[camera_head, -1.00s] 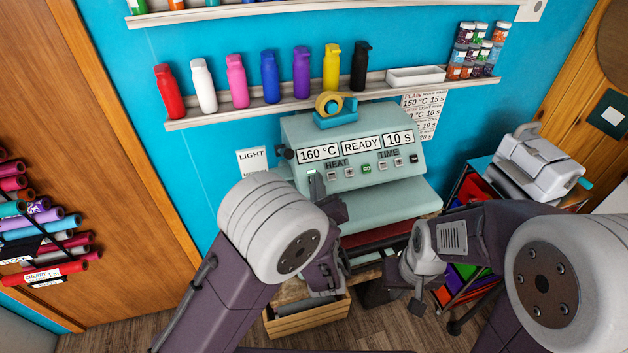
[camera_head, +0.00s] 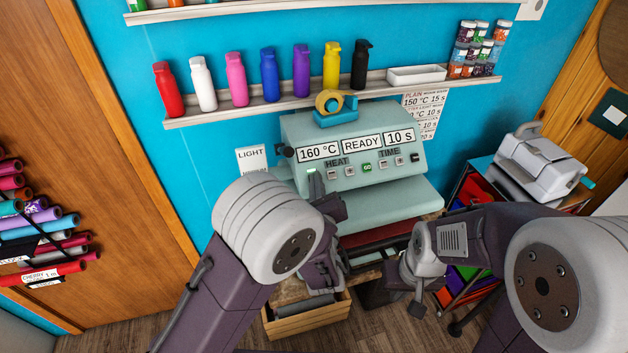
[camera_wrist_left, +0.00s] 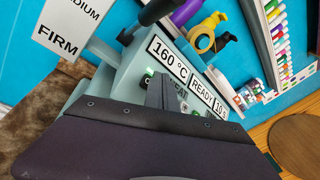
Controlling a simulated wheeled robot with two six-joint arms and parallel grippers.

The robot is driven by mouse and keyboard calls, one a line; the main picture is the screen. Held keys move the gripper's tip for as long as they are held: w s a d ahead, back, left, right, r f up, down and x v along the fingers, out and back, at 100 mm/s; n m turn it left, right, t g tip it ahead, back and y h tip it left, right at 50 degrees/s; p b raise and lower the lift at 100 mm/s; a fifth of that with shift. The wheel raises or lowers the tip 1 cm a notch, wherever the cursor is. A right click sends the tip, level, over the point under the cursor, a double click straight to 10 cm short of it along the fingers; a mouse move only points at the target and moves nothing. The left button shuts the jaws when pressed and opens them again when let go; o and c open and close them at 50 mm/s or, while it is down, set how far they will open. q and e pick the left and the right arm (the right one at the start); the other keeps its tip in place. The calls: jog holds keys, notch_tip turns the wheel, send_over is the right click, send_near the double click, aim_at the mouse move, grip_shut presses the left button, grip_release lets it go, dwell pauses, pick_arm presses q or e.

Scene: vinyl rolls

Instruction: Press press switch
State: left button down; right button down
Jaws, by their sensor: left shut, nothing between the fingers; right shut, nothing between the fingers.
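The heat press (camera_head: 350,128) stands against the blue wall, its panel reading 160 °C, READY and 10 s. A small green-lit switch (camera_head: 311,171) sits at the panel's lower left; its green glow also shows in the left wrist view (camera_wrist_left: 148,77). My left gripper (camera_head: 317,184) is shut and empty, its tip at the panel just beside and below the green light. The shut fingers (camera_wrist_left: 160,92) also show in the left wrist view, close to the panel; I cannot tell whether they touch. My right gripper (camera_head: 416,306) is shut and empty, low and right, away from the panel.
A tape dispenser (camera_head: 335,108) sits on top of the press. A shelf (camera_head: 275,109) with several coloured bottles runs behind it. A wooden crate (camera_head: 308,318) stands below. A white machine (camera_head: 542,165) stands on a cart at right. A green GO button (camera_head: 367,167) is mid-panel.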

pick_arm(q)
jog(key=shift+w+a+f+b, duration=0.1)
jog(key=shift+w+f+b, duration=0.25)
jog(key=shift+b, duration=0.2)
dwell(0.4)
jog(key=shift+s+r, duration=0.1)
jog(key=shift+r, duration=0.05)
jog(key=shift+s+d+r+p, duration=0.2)
jog(key=shift+s+r+p, duration=0.1)
jog(key=shift+s+r, duration=0.3)
jog(key=s+r+p, duration=0.1)
jog(key=s+r, duration=0.1)
jog(key=s+d+r+p, duration=0.1)
jog(key=s+r, duration=0.1)
jog(key=shift+d+r+p, duration=0.1)
jog(key=shift+d+p, duration=0.05)
jog(key=shift+p, duration=0.15)
dwell(0.3)
